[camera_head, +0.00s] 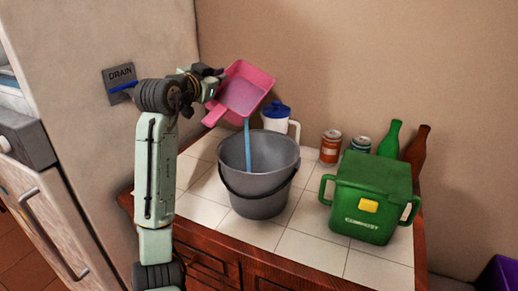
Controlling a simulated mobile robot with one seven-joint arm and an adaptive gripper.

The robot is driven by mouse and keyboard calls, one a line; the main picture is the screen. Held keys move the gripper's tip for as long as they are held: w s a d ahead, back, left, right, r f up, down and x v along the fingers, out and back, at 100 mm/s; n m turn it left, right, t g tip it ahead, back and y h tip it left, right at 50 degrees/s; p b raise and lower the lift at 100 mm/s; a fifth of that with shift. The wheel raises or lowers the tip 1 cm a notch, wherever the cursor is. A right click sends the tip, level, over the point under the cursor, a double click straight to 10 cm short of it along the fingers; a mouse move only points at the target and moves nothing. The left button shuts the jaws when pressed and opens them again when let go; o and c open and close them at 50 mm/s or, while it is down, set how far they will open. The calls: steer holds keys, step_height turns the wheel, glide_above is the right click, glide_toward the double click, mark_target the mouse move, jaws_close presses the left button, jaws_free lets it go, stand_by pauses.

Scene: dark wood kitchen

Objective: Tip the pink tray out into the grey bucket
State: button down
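The pink tray (244,92) is in the air above the left rim of the grey bucket, tilted with one corner down. A thin blue stream (248,143) runs from its lower edge down into the grey bucket (259,184). The bucket stands upright on the tiled counter, its handle hanging at the front. My gripper (216,82) is at the tray's left side and appears shut on its edge; the fingertips are partly hidden by the tray. The inside bottom of the bucket is not visible.
A green compost bin (368,205) stands right of the bucket. Behind are a blue-lidded white jug (278,117), two cans (330,147), a green bottle (390,139) and a brown bottle (416,152). Bare tiles (310,251) lie in front.

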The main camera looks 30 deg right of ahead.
steer(key=shift+s+d+r+m+t, duration=0.1)
steer(key=shift+s+r+m+t, duration=0.15)
steer(key=shift+s+r, duration=0.35)
steer(key=shift+s+d+r+m+t, duration=0.15)
steer(key=shift+s+r+m, duration=0.2)
steer(key=shift+s, duration=0.3)
stand_by(0.8)
